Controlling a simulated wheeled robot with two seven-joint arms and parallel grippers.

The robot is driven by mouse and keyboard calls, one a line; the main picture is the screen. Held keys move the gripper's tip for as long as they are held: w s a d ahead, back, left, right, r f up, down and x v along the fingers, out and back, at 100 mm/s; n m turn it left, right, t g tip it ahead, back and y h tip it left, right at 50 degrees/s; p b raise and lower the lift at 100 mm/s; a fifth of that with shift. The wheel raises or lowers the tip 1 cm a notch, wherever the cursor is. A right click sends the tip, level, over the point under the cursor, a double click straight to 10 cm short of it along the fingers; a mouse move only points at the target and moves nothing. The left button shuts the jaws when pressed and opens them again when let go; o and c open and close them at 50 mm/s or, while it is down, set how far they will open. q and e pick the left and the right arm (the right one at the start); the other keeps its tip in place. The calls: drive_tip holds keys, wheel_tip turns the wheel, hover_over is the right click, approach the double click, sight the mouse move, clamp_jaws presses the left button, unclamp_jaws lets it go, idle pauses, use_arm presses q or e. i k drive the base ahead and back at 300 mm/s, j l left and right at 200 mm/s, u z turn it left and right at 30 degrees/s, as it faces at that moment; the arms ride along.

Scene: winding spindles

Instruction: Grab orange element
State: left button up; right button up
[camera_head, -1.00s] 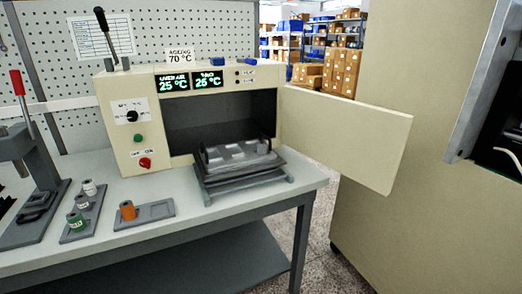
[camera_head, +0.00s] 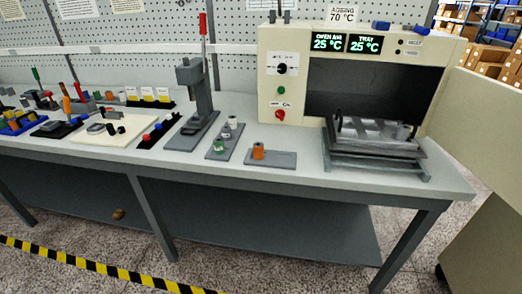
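The orange element (camera_head: 258,151) is a small orange cylinder. It stands upright near the left end of a grey flat plate (camera_head: 283,159) on the workbench. The plate lies in front of the beige oven. Neither of my grippers shows in the head view.
A grey plate with green and white spools (camera_head: 219,147) lies left of the orange element. A press with a red lever (camera_head: 196,95) stands behind it. The oven (camera_head: 283,62) has its door open, with a dark tray stack (camera_head: 375,150) at its mouth. Bench front is clear.

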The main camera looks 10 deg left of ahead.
sight(258, 147)
drive_tip(key=i+l+u, duration=0.3)
drive_tip(key=l, duration=0.3)
drive_tip(key=i+l+u, duration=0.3)
drive_tip(key=l, duration=0.4)
drive_tip(key=i+l+u, duration=0.15)
drive_tip(key=l, duration=0.2)
drive_tip(key=i, duration=0.05)
